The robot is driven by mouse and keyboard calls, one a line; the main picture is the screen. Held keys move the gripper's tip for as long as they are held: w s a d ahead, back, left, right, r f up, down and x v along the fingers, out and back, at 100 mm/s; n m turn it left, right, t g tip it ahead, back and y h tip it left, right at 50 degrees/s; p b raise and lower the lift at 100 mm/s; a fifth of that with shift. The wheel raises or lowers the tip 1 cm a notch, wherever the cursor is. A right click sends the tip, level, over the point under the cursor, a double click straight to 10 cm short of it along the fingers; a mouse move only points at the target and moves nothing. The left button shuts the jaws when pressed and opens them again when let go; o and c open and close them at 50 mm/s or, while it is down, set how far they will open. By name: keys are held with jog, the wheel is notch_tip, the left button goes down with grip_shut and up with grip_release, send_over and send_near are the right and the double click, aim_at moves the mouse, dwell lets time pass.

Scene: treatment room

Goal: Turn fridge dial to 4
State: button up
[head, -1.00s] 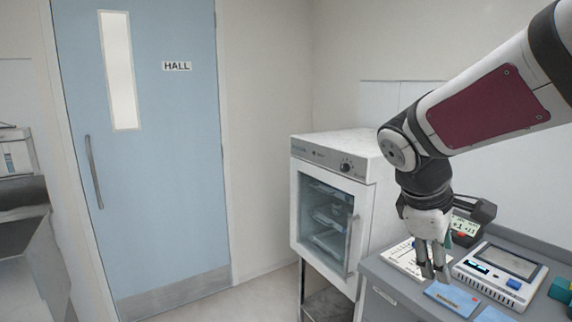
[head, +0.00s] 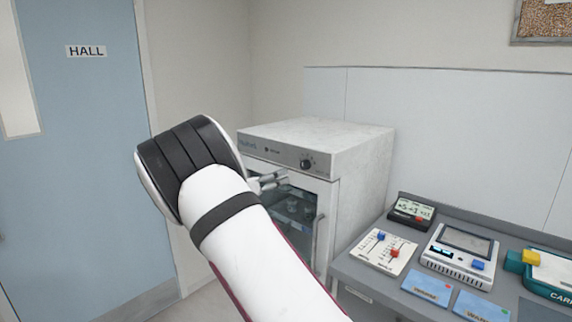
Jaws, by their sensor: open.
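The small white fridge (head: 350,149) stands in the corner left of the counter. Its black dial (head: 307,163) is on the grey front panel, toward the right end, above the glass door. The dial's numbers are too small to read. My gripper (head: 280,180) shows only in part, in front of the fridge just below and left of the dial. It is open and apart from the dial as far as I can see. My arm hides the rest of the gripper and the left part of the fridge door.
The grey counter (head: 352,270) holds a slider panel (head: 384,251), a small display unit (head: 411,212), a device with a screen (head: 461,250), blue cards (head: 428,288) and a teal case (head: 553,277). A blue hall door (head: 90,150) is at left. The fridge handle (head: 318,240) sticks out.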

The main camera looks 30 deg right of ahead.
aim_at(302, 165)
jog(key=x, duration=0.9)
jog(key=w+p+x, duration=0.1)
jog(key=x, duration=0.3)
jog(key=shift+w+d+r, duration=0.1)
grip_shut()
